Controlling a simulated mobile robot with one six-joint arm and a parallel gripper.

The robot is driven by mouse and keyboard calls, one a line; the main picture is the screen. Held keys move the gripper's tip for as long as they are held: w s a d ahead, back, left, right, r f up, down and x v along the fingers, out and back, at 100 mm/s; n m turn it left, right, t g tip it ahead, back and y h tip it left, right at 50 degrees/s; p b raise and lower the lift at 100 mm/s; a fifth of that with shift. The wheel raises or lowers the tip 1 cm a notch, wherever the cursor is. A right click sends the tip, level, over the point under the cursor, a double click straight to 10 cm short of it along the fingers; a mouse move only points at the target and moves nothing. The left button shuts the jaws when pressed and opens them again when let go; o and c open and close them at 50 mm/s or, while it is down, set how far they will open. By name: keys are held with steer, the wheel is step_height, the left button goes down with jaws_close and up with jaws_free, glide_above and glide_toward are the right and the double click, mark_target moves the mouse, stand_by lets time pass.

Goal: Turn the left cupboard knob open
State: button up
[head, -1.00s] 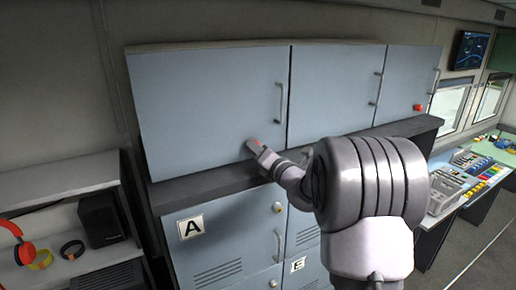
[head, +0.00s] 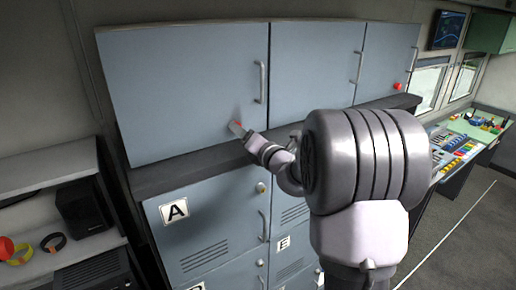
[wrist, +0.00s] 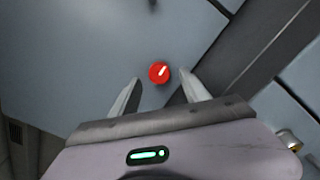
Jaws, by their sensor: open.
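The left cupboard (head: 185,85) is a blue-grey door with a vertical handle (head: 261,82) at its right edge. Its red knob (wrist: 159,73) has a white mark slanting up to the right and shows between and just beyond my fingertips in the wrist view. In the head view the knob is mostly hidden by my gripper (head: 238,127), which is at the door's lower right. My gripper, also in the wrist view (wrist: 160,88), is open, with a finger to each side of the knob; I cannot tell the exact gap. The left door looks shut.
Another red knob (head: 397,86) sits on the far right cupboard. A dark ledge (head: 190,172) runs below the cupboards, over lockers marked A (head: 174,210) and E. Open floor (head: 450,220) lies at right.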

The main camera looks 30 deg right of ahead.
steer(key=s+b, duration=0.3)
steer(key=s, duration=1.1)
steer(key=shift+s+d, duration=0.2)
steer(key=shift+s, duration=0.05)
steer(key=s+a+f+n+g+y+b, duration=0.4)
steer(key=a+f+n+b, duration=0.55)
steer(key=a+f, duration=0.25)
steer(key=s+a+f+n+g+y+b, duration=0.3)
steer(key=s+a+f+n+g+b, duration=0.1)
steer(key=a+f+n+b, duration=0.65)
steer(key=s+f+n+g+h+b, duration=0.1)
steer(key=s+f+n+h+b, duration=0.1)
steer(key=s+f+n+b, duration=0.3)
steer(key=s+f+n+g+h+b, duration=0.1)
steer(key=s+f+n+b, duration=0.4)
steer(key=f, duration=0.8)
steer(key=s+a+f+n+g+h+b, duration=0.1)
steer(key=s+f+n+g+h+b, duration=0.1)
steer(key=s+f+n+b, duration=0.3)
step_height(320, 180, down, 5)
steer(key=n+b, duration=0.4)
steer(key=n, duration=0.1)
steer(key=shift+s+r+h, duration=0.15)
steer(key=shift+s+h, duration=0.1)
steer(key=shift+h, duration=0.05)
